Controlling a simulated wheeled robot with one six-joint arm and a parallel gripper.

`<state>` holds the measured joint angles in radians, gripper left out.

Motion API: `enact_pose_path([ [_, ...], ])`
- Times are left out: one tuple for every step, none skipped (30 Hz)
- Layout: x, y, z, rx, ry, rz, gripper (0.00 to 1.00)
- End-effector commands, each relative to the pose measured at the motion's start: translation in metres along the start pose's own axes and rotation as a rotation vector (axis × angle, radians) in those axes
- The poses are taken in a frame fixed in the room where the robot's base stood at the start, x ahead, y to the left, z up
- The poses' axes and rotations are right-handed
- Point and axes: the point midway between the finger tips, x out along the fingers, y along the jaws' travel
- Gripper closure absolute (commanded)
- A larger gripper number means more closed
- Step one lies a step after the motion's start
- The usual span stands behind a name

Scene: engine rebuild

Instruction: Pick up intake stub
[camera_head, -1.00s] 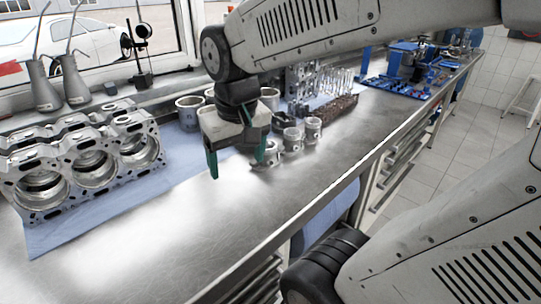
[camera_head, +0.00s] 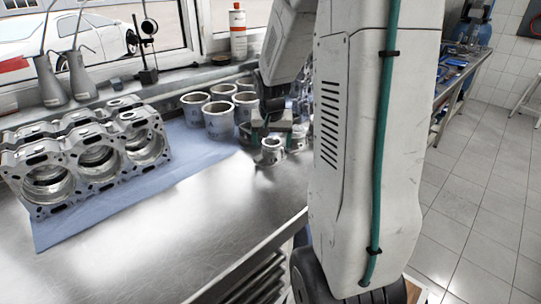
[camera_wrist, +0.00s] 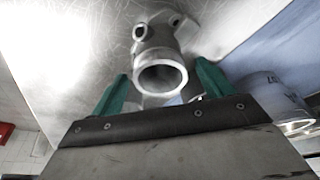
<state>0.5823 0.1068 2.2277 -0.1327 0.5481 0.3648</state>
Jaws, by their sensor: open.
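The intake stub (camera_wrist: 160,58) is a grey metal tube with a round open mouth, a small side port and a flange at its far end. In the wrist view it lies between the two green fingers of my gripper (camera_wrist: 162,72), with its mouth facing the camera. The fingers are open, one on each side of it, and I cannot tell whether they touch it. In the head view the stub (camera_head: 270,153) stands on the steel bench just in front of my gripper (camera_head: 272,132), which is partly hidden by dark parts of my wrist.
Several cylinder liners (camera_head: 218,120) stand on a blue cloth (camera_head: 180,150) close behind and left of the gripper. One liner (camera_wrist: 272,98) is near the right finger. An engine block (camera_head: 85,155) is at the left. The front bench (camera_head: 150,240) is bare.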

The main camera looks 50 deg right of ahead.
Motion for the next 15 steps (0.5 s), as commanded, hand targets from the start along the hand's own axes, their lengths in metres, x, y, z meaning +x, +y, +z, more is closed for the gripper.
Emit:
enact_pose_path([
  [0.010,0.000,0.002,0.000,-0.004,0.001,0.21],
  [0.014,0.000,0.003,0.000,-0.004,0.001,0.21],
  [0.020,0.000,0.002,0.000,-0.004,0.001,0.21],
  [0.024,0.000,0.002,0.000,-0.003,0.001,0.21],
  [0.027,0.000,0.002,0.000,-0.003,0.001,0.21],
  [0.030,0.000,0.002,0.000,-0.003,0.001,0.21],
  [0.031,0.000,0.002,0.000,-0.002,0.001,0.21],
  [0.032,0.000,0.002,0.000,-0.001,0.000,0.21],
  [0.033,0.000,0.002,0.000,-0.001,0.000,0.21],
  [0.033,0.000,0.002,0.000,0.000,0.000,0.21],
  [0.033,0.000,0.002,0.000,0.000,0.000,0.21],
  [0.033,0.000,0.002,0.000,0.000,0.000,0.21],
  [0.033,0.000,0.002,0.000,0.000,0.000,0.21],
  [0.033,0.000,0.002,0.000,0.000,0.000,0.21],
  [0.033,0.000,0.002,0.000,0.000,0.000,0.24],
])
